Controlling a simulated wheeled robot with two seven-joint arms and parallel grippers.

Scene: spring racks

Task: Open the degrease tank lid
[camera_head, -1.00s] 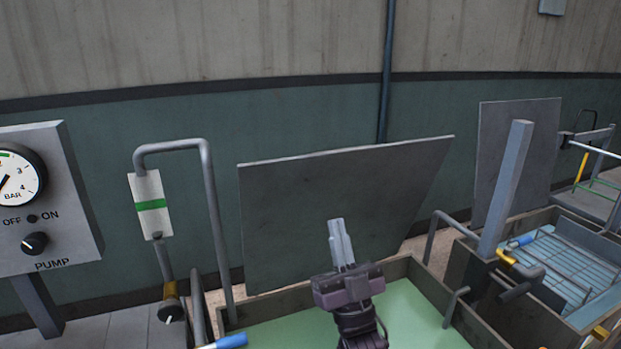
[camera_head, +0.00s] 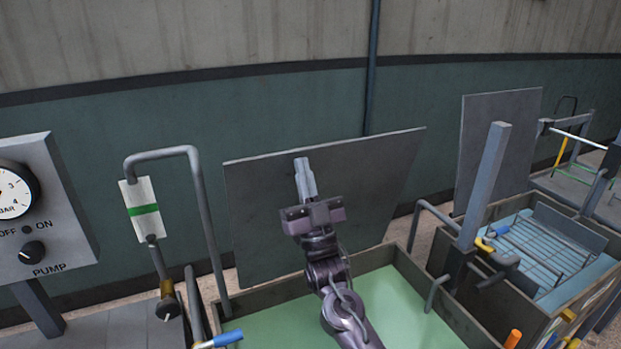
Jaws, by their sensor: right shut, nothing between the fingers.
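A large grey lid (camera_head: 370,175) stands raised, nearly upright, along the back edge of the nearer tank (camera_head: 400,262). The tank is open and green liquid (camera_head: 390,300) shows in it. My right gripper (camera_head: 304,166) is in front of the lid's face, fingers pointing up and pressed together with nothing between them. I cannot tell whether the fingertips touch the lid. My right arm hides part of the tank and the lid's lower edge. My left gripper is out of view.
A pump panel with gauge (camera_head: 45,210) stands at the left. A bent grey pipe with a white-and-green tag (camera_head: 140,209) is beside the tank. At the right, a second tank (camera_head: 535,215) holds a wire rack, with another raised panel (camera_head: 495,140) behind it.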

